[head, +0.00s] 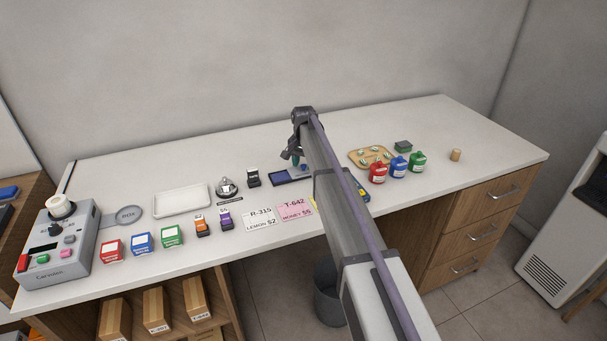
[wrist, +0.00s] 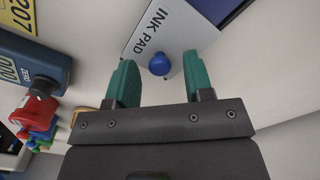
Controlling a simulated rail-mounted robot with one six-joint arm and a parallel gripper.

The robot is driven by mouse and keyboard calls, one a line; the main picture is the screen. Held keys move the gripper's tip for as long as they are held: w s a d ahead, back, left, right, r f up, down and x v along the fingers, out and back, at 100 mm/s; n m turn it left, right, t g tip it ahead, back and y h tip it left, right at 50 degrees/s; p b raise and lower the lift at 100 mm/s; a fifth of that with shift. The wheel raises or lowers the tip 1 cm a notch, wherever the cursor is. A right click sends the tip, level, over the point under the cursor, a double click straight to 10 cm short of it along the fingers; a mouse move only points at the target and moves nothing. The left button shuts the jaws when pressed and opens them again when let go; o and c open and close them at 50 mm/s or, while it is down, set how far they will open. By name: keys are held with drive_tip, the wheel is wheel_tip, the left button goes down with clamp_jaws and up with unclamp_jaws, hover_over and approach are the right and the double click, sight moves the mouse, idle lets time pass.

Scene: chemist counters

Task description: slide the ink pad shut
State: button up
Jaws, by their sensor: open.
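The ink pad (head: 280,177) lies on the counter and its dark blue pad is uncovered in the head view. In the wrist view its grey lid (wrist: 150,42), marked INK PAD, sits beside the dark blue pad (wrist: 207,8). A round blue knob (wrist: 159,63) stands on the lid. My gripper (wrist: 158,75) is open, with its green fingers on either side of the knob and a gap to each. In the head view my gripper (head: 296,161) is over the pad's right end, and my arm hides part of that area.
A black stamp (head: 253,178) and a bell (head: 227,187) stand left of the pad. Price cards (head: 260,218) lie in front. The counter behind the pad is clear.

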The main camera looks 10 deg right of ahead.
drive_tip(key=shift+c, duration=0.3)
clamp_jaws()
idle(0.3)
